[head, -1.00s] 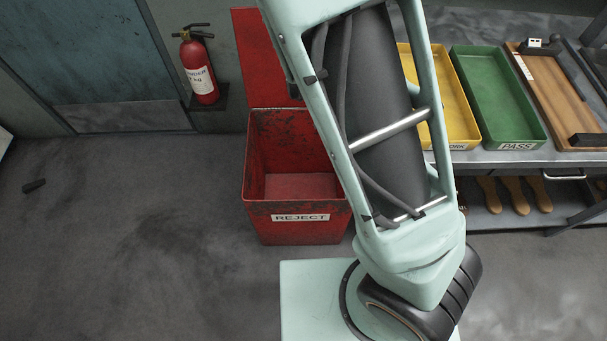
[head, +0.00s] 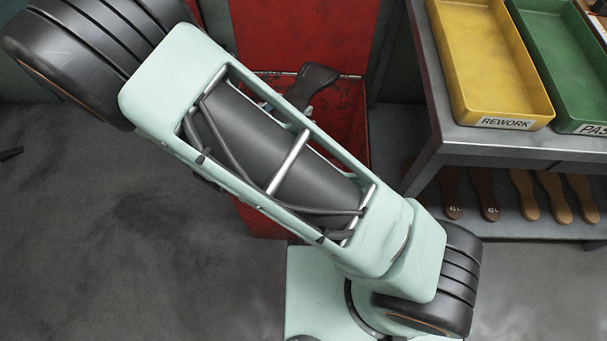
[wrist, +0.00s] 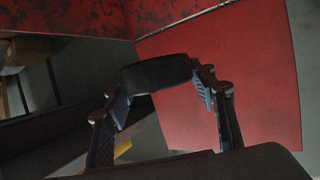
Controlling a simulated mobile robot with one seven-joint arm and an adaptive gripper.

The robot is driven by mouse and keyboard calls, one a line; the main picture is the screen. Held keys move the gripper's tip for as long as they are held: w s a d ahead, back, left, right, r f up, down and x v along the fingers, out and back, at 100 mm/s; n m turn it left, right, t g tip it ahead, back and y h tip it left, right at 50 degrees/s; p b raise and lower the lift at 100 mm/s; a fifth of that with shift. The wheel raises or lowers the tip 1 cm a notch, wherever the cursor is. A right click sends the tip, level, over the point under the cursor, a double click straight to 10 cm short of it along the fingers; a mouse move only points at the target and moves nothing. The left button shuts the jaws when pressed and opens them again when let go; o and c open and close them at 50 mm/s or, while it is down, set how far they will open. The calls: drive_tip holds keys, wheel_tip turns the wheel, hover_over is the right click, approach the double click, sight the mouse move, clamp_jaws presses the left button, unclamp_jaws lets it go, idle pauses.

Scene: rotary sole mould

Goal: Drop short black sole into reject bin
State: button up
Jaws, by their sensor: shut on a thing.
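The black sole (head: 313,86) shows in the head view above the back part of the red reject bin (head: 348,122). My arm crosses in front of the bin and hides its label and much of its opening. In the wrist view my gripper (wrist: 160,92) is shut on the black sole (wrist: 155,74), which lies between its two fingers. The sole appears held up, apart from the bin walls. Red scuffed surfaces fill much of the wrist view behind it. I cannot tell the sole's height over the rim.
A red panel (head: 300,35) stands behind the bin. To the right, a grey bench (head: 480,147) bears a yellow REWORK tray (head: 490,65) and a green tray (head: 570,60). Several soles hang or stand on the lower shelf.

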drive_tip(key=shift+s+f, duration=0.2)
drive_tip(key=shift+f, duration=0.25)
wheel_tip(320, 180, down, 6)
drive_tip(key=b, duration=0.6)
drive_tip(key=shift+r, duration=0.2)
drive_tip(key=o, duration=1.4)
drive_tip(key=v, duration=1.2)
